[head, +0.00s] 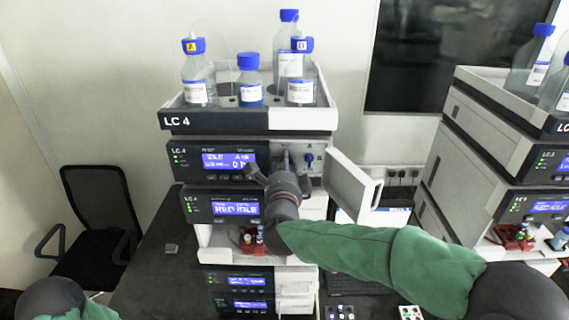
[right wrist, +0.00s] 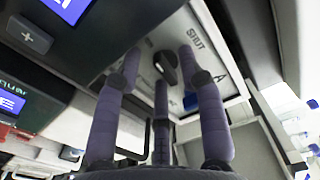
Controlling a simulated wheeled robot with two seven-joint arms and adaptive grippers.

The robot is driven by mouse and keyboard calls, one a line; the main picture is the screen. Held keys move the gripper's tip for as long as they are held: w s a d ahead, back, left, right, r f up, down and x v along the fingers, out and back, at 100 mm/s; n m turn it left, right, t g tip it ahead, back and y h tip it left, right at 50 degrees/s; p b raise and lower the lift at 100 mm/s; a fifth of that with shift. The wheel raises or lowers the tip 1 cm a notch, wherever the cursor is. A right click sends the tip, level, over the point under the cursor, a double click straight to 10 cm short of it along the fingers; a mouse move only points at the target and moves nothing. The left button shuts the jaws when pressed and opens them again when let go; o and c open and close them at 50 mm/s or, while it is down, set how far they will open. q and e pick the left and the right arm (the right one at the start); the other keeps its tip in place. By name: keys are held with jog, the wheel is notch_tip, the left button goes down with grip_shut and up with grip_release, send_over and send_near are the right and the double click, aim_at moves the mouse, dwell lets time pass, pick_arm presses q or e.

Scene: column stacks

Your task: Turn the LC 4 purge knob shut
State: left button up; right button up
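The LC 4 stack (head: 239,148) stands in the middle of the head view, with its pump panel (head: 313,149) uncovered. The black purge knob (right wrist: 165,66) shows in the right wrist view on a pale plate, with the word SHUT printed to its upper right. The knob's bar does not point at that word. In the head view my gripper hides most of the knob. My right gripper (head: 268,164) is open in front of the panel. In the right wrist view its fingers (right wrist: 160,68) are spread around the knob with visible gaps. My left gripper is out of view; only its arm shows.
A white door (head: 352,186) stands swung open right of the panel. A blue fitting (head: 309,160) sits beside the knob. Several blue-capped bottles (head: 249,80) stand in the top tray (head: 216,119). Another stack (head: 485,150) stands at right, a black chair (head: 98,200) at left.

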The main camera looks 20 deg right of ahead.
grip_shut()
jog(key=shift+f, duration=0.1)
jog(key=shift+f+b, duration=0.1)
jog(key=shift+b, duration=0.5)
jog(key=m+b, duration=0.2)
jog(key=b, duration=0.1)
jog(key=m+b, duration=0.2)
jog(key=b, duration=0.1)
jog(key=m+b, duration=0.2)
jog(key=b, duration=0.2)
jog(key=shift+a+f, duration=0.15)
jog(key=shift+f, duration=0.1)
jog(key=m+b, duration=0.2)
jog(key=b, duration=0.1)
jog(key=m+b, duration=0.5)
jog(key=b, duration=0.2)
jog(key=shift+r+m, duration=0.3)
jog(key=shift+m, duration=0.1)
jog(key=shift+r+m+b, duration=0.25)
jog(key=shift+m+b, duration=1)
jog(key=shift+m, duration=0.05)
jog(key=shift+r, duration=0.15)
